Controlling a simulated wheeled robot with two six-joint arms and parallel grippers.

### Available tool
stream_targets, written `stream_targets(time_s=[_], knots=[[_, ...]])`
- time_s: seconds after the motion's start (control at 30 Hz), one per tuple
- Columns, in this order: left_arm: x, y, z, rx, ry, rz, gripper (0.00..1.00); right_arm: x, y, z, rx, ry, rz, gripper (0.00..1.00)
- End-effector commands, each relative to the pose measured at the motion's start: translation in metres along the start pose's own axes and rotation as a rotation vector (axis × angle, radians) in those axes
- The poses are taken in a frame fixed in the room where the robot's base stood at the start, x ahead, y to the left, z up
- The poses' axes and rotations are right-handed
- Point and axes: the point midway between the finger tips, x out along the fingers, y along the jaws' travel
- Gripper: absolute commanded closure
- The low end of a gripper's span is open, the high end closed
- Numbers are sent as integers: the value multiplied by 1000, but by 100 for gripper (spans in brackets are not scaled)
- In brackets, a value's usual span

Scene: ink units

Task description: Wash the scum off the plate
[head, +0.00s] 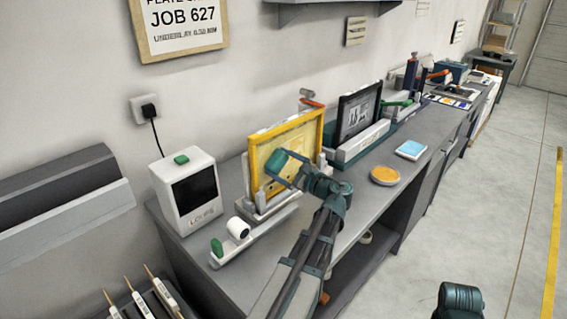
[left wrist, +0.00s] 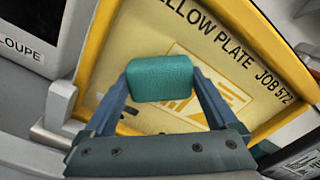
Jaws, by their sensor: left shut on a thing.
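A yellow-framed plate (head: 262,143) with a pale yellow face stands upright in a grey holder on the bench. In the left wrist view the yellow plate (left wrist: 225,45) is lettered "YELLOW PLATE JOB 572". My left gripper (head: 287,167) is shut on a teal sponge-like block (left wrist: 160,78), held in front of the plate's face. Whether the block touches the face is hard to tell. The block and fingers hide part of the face. I cannot clearly make out scum on it.
A white box lettered "LOUPE" (head: 189,190) stands left of the plate. A black-framed plate (head: 357,113) stands in its holder to the right. A round orange-topped tin (head: 384,176) and a blue pad (head: 411,150) lie near the bench's front edge. A white roll (head: 238,228) sits at front left.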

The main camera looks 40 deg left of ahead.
Motion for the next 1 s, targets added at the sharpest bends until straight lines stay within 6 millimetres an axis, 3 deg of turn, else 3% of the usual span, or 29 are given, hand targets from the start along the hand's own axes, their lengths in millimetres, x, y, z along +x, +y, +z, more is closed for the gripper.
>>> stream_targets(time_s=[0.2,0.7,1.0], knots=[[-3,-1,0,0,1,-1,52,0,0,0,0,0,0,0],[-50,-1,-1,0,2,-3,52,0,0,0,0,0,0,0],[-61,-1,-1,0,1,-1,52,0,0,0,0,0,0,0]])
